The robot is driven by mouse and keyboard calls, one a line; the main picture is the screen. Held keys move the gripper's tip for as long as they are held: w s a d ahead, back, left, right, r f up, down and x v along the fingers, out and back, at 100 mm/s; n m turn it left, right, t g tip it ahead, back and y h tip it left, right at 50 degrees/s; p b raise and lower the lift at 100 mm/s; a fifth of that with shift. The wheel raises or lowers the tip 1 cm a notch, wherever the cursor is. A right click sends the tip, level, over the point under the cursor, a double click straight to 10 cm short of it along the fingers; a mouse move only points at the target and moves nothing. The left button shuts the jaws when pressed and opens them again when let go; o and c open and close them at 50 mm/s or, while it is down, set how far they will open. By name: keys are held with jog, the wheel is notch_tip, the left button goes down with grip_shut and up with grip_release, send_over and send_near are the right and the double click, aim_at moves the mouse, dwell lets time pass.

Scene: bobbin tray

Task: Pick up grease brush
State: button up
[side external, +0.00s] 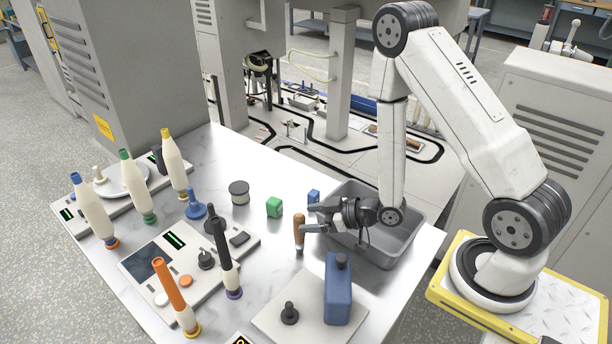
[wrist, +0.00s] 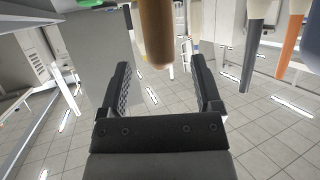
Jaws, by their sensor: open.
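The grease brush appears to be the upright brown wooden handle (side external: 299,231) on the table, left of the grey bin. I cannot make out its bristles. My gripper (side external: 309,218) reaches in level from the right, its jaws open at the handle. In the wrist view, the rounded end of the wooden handle (wrist: 155,32) comes down from the top edge. It shows between the two black fingers of my gripper (wrist: 160,72), with a visible gap on both sides. Nothing is gripped.
A grey bin (side external: 400,246) lies beneath my wrist. A blue bottle (side external: 339,290) stands in front of the brush. A black-and-cream bobbin (side external: 224,255) and a control panel (side external: 150,265) stand left.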

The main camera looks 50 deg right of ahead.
jog(key=shift+w+a+f, duration=0.1)
jog(key=shift+w, duration=0.1)
jog(key=shift+f+x, duration=0.2)
jog(key=shift+x, duration=2.35)
grip_shut()
jog(key=shift+r, duration=0.2)
notch_tip(320, 180, up, 10)
jog(key=shift+f, duration=0.15)
